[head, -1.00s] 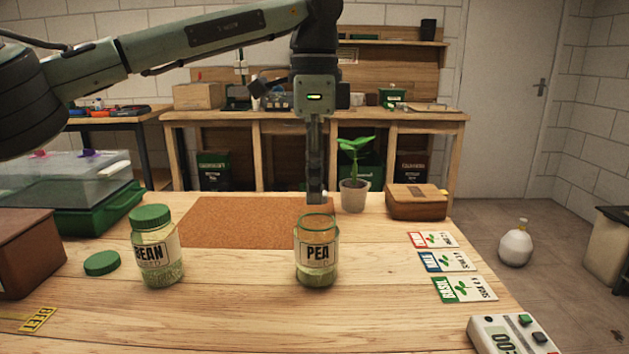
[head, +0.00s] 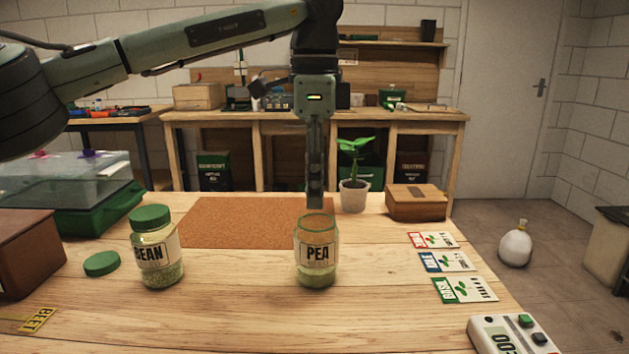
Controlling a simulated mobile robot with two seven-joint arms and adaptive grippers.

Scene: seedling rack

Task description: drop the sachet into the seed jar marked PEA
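The PEA jar (head: 317,272) is a lidless clear glass jar with a cream label, upright on the bench, with green contents low inside. My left gripper (head: 315,204) points straight down just above its mouth, at the rear rim in the picture. Its fingers are seen edge-on, so I cannot tell whether they are apart. I see no sachet between the fingers; one hidden there or inside the jar cannot be ruled out. My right gripper is out of view.
The green-lidded BEAN jar (head: 158,260) stands to the left, beside a loose green lid (head: 102,263). Several seed packets (head: 447,262) lie at right. A potted seedling (head: 354,190) and brown box (head: 417,203) stand behind. Bare wood lies in front.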

